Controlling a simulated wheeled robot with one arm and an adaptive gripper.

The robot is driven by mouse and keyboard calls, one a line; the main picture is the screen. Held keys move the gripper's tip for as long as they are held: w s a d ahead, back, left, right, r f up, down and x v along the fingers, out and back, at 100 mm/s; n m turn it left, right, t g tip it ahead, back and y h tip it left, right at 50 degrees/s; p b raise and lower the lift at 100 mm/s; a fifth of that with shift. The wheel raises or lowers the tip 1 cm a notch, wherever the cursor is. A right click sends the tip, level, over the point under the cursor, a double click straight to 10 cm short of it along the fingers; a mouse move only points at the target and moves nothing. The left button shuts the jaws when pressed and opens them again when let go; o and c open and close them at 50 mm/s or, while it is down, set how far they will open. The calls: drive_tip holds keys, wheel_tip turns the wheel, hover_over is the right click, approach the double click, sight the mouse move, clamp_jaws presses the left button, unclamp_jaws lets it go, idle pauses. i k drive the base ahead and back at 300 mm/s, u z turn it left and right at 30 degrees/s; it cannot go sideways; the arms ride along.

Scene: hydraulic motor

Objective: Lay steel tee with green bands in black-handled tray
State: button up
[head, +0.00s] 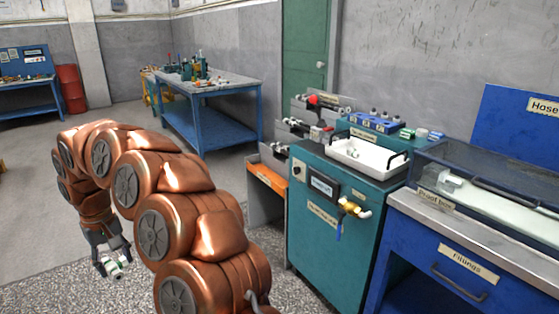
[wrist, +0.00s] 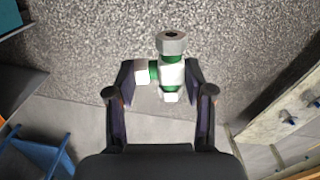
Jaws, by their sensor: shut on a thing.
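The steel tee with green bands (wrist: 172,72) is between the two fingers of my gripper (wrist: 160,85), which is shut on it. The tee and my gripper (head: 112,262) also show in the head view at lower left, held in the air over the speckled floor. The white tray with black handles (head: 362,157) sits on top of the teal cabinet, right of centre in the head view. It is well to the right of my gripper and apart from it. One small steel fitting (head: 352,149) shows in the tray.
A blue rack (head: 374,122) stands behind the tray. A clear-lidded proof box (head: 480,178) stands to the right. A blue workbench (head: 210,110) is at the back.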

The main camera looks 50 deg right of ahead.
sight(375, 165)
drive_tip(key=k, duration=1.3)
drive_tip(key=z, duration=1.1)
drive_tip(key=i, duration=1.65)
